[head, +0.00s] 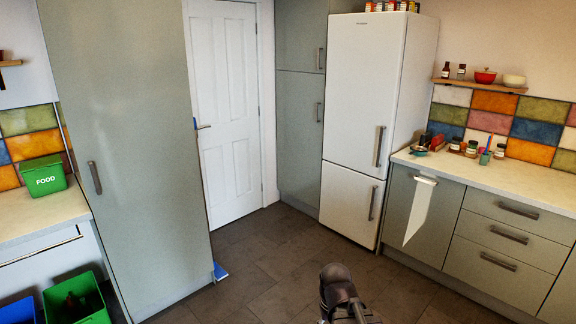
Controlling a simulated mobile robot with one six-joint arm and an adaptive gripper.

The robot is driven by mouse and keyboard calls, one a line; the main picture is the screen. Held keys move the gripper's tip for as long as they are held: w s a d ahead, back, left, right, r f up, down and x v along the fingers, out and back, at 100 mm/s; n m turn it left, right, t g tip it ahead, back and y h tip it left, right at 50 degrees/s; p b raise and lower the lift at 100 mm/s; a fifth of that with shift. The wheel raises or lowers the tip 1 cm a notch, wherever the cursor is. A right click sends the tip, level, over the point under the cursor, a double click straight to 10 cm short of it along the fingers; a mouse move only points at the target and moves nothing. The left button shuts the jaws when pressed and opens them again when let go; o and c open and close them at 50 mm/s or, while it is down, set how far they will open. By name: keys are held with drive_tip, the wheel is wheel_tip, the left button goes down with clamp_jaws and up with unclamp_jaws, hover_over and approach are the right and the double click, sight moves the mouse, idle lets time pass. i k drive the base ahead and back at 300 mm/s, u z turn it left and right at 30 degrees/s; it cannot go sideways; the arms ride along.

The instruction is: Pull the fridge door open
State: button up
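The white fridge (364,90) stands against the back wall, right of centre. Its tall upper door is shut, with a vertical grey handle (380,146) near the lower right edge. Below it is a shorter white door (348,205), also shut, with its own vertical handle (372,203). A dark, rounded part of my arm shows at the bottom edge, right of centre, well in front of the fridge and apart from it. I cannot make out my gripper's fingers in this view.
Dark floor tiles (290,255) lie clear before the fridge. A counter (500,180) with drawers and a hanging white towel (420,210) stands to the right. A tall cabinet (130,150) and green bin (75,300) are on the left. Small tins (390,6) stand atop the fridge.

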sight(365, 50)
drive_tip(key=z, duration=0.05)
drive_tip(key=i, duration=1.95)
drive_tip(key=z, duration=0.35)
drive_tip(key=i, duration=1.45)
drive_tip(key=z, duration=0.2)
